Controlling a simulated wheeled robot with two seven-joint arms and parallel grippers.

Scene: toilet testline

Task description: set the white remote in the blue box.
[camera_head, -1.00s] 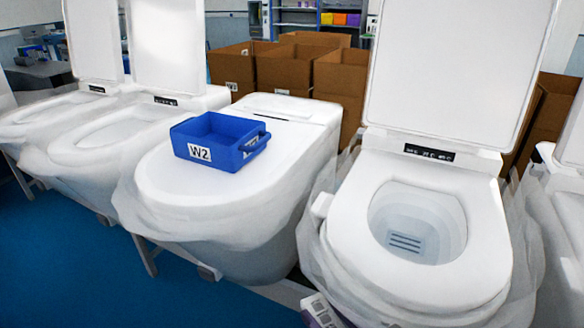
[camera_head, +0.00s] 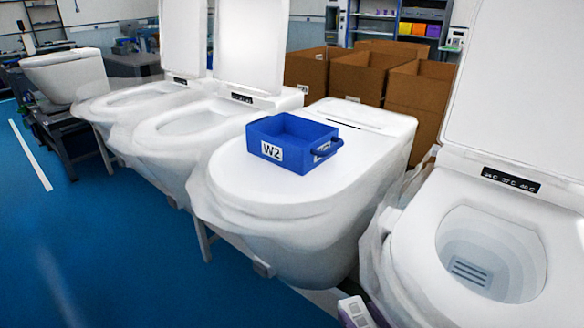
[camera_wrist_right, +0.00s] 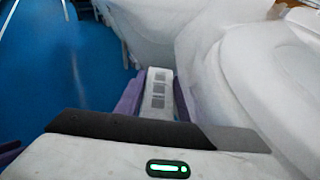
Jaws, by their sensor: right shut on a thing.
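The blue box (camera_head: 293,145) has an open top and a "W2" label. It sits on the closed lid of a white toilet in the middle of the head view and looks empty from here. My right gripper (camera_head: 355,312) shows only at the bottom edge of the head view, in front of and below the box, apart from it. In the right wrist view, the white remote (camera_wrist_right: 158,92), with grey markings, sits between its purple fingers, which are shut on it. My left gripper is not in view.
An open toilet (camera_head: 490,245) with a raised lid stands at the right. More toilets stand to the left, wrapped in clear plastic. Cardboard boxes (camera_head: 420,98) stand behind. The blue floor (camera_head: 110,250) at the left front is clear.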

